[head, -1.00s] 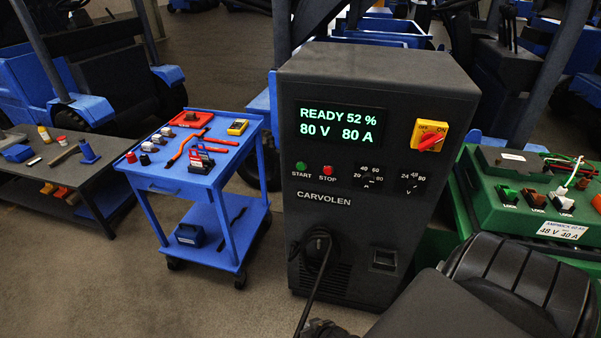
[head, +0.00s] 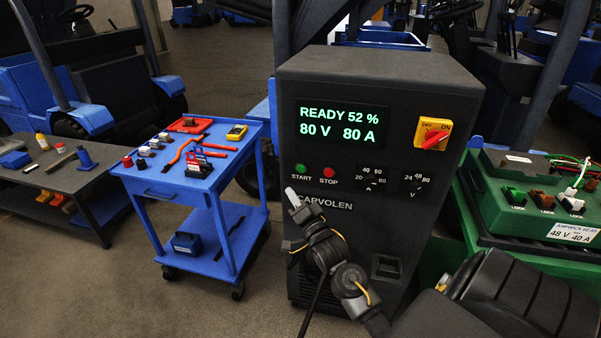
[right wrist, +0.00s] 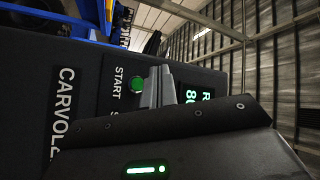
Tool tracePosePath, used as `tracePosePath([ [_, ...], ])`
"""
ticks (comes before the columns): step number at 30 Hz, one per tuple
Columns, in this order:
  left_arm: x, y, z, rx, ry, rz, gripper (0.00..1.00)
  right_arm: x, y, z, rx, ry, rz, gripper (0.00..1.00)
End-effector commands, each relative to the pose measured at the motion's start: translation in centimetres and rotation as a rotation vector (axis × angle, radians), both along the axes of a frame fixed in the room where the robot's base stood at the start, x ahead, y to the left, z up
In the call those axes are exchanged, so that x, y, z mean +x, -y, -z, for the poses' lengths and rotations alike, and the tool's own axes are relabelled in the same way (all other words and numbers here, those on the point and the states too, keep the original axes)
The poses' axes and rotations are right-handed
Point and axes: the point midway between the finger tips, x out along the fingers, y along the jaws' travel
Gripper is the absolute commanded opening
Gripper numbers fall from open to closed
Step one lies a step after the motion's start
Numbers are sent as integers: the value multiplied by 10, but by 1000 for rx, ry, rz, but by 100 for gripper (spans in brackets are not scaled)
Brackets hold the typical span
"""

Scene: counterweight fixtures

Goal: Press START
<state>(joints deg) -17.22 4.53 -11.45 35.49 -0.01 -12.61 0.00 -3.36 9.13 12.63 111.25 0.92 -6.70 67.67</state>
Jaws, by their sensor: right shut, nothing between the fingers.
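The green START button (head: 299,168) is on the front of the dark charger cabinet (head: 430,235), left of the red STOP button (head: 329,170). The charger's display (head: 338,126) reads READY 52 %, 80 V and 80 A. My right gripper (head: 290,193) is shut and empty, its pale fingertips a little below the START button in the head view. In the right wrist view, the shut fingers (right wrist: 160,76) are beside the green button (right wrist: 137,85). I cannot tell whether they touch the panel. My left gripper is not in view.
A red and yellow ON/OFF switch (head: 433,134) and two dials sit on the same front. A blue cart (head: 187,190) with tools stands at the left.

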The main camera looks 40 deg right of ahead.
Motion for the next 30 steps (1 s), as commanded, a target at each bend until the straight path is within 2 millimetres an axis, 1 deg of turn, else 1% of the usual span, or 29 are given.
tracePosePath([
  [10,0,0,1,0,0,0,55,1,1,0,0,0,0,0],
  [14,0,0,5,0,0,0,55,5,6,2,-1,-1,-1,0],
  [26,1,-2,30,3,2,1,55,34,49,4,-3,-1,1,0],
  [30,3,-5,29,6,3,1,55,42,61,1,-2,-1,1,0],
])
